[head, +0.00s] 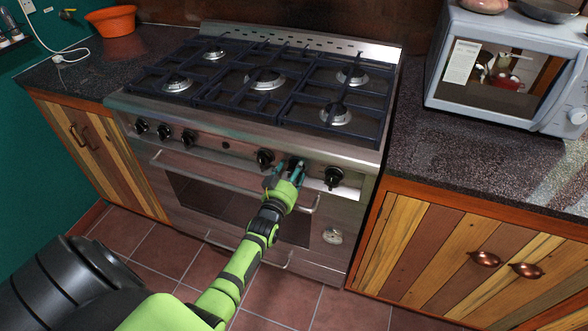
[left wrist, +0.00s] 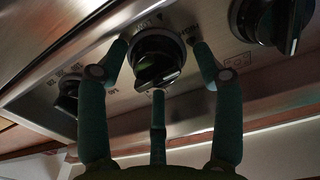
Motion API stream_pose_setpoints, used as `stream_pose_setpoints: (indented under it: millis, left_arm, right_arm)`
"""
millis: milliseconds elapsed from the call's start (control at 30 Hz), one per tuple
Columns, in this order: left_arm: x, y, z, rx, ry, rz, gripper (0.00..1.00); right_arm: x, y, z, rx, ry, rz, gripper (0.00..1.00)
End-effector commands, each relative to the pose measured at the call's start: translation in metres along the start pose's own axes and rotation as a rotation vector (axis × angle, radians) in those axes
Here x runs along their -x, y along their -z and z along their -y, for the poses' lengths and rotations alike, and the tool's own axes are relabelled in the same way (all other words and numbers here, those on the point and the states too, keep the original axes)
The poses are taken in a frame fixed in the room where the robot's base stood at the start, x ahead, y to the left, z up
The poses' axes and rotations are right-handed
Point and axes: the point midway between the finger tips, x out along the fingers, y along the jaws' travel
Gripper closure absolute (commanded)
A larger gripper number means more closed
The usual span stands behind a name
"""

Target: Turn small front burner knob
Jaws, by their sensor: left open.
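The stove (head: 250,150) has a steel front panel with a row of black knobs. My left gripper (head: 284,170) is at the right part of this panel, its fingers spread around one black knob (head: 297,166), which it partly hides. In the left wrist view this knob (left wrist: 157,58) sits between the open fingers of the gripper (left wrist: 157,75); one finger is below it. I cannot tell whether any finger touches it. Another knob (head: 333,178) is to the right, also in the left wrist view (left wrist: 275,22). A knob (head: 265,159) is to the left. My right gripper is not in view.
The oven door handle (head: 225,183) runs below the panel, close under my gripper. Black grates (head: 270,80) cover the cooktop. A microwave (head: 505,75) stands on the right counter, and an orange bowl (head: 112,20) on the left one. Tiled floor (head: 345,305) is in front.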

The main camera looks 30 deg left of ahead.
Motion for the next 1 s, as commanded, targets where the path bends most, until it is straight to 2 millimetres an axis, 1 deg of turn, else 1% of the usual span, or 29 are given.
stream_pose_setpoints:
  millis: [33, 167, 400, 600, 733, 967, 1000]
  left_arm:
    - [0.002, -0.001, 0.000, 0.000, 0.000, 0.002, 0.33]
    - [0.013, -0.002, 0.000, 0.000, 0.000, 0.004, 0.33]
    - [0.050, -0.002, 0.000, 0.000, 0.000, 0.003, 0.33]
    - [0.073, 0.000, 0.000, 0.000, 0.000, 0.000, 0.33]
    - [0.079, 0.001, 0.000, 0.000, 0.000, -0.003, 0.33]
    - [0.080, 0.001, 0.000, 0.000, 0.000, -0.003, 0.33]
    - [0.080, 0.001, 0.000, 0.000, 0.000, -0.002, 0.37]
  right_arm:
    - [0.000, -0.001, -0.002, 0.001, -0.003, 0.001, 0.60]
    - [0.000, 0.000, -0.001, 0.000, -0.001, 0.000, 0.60]
    - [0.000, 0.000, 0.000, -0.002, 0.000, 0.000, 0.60]
    - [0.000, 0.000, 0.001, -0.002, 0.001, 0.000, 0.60]
    - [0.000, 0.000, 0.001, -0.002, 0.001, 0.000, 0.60]
    - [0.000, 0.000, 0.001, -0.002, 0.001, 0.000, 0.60]
    - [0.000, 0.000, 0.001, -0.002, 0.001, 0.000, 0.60]
